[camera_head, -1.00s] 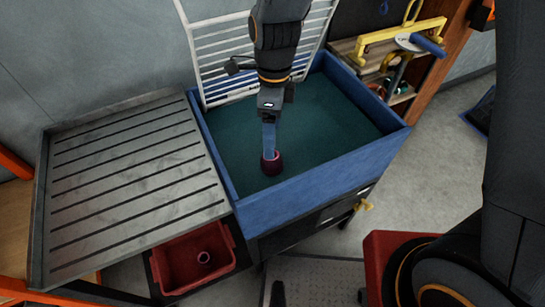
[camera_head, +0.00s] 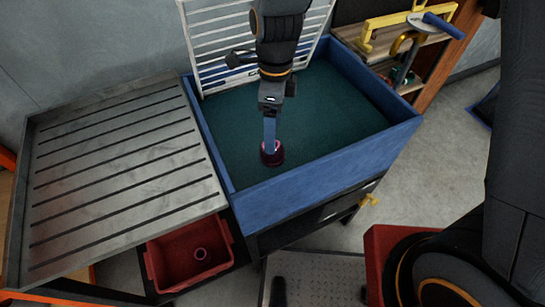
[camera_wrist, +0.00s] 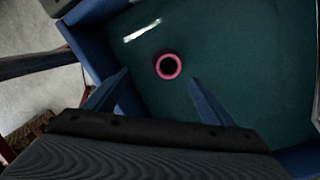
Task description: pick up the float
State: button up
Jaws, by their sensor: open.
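The float is a dark red-pink ring (camera_head: 274,158) on the green floor of the blue-walled box (camera_head: 330,165). In the wrist view the float (camera_wrist: 168,66) shows as a pink ring with a dark hole. My gripper (camera_head: 269,140) points down above the float and overlaps it in the head view. In the wrist view my gripper (camera_wrist: 159,77) is open, with one blue finger on each side; the float shows between and just beyond the fingertips. Nothing is held. I cannot tell the exact height between the fingertips and the float.
A slatted metal tray (camera_head: 115,170) stands left of the box. Below it a red bin (camera_head: 170,262) holds a similar small ring (camera_head: 201,254). A white rack (camera_head: 225,50) leans at the box's back. A shelf with yellow-handled tools (camera_head: 410,35) is at right.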

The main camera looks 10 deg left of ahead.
aim_at(271, 156)
jog(key=shift+a+f+b, duration=0.2)
jog(key=shift+f+b, duration=0.5)
jog(key=shift+f, duration=2.4)
jog(key=shift+a+f+b, duration=0.15)
jog(key=shift+f+b, duration=0.5)
jog(key=shift+f, duration=2.45)
jog(key=c, duration=1.2)
jog(key=shift+o, duration=0.2)
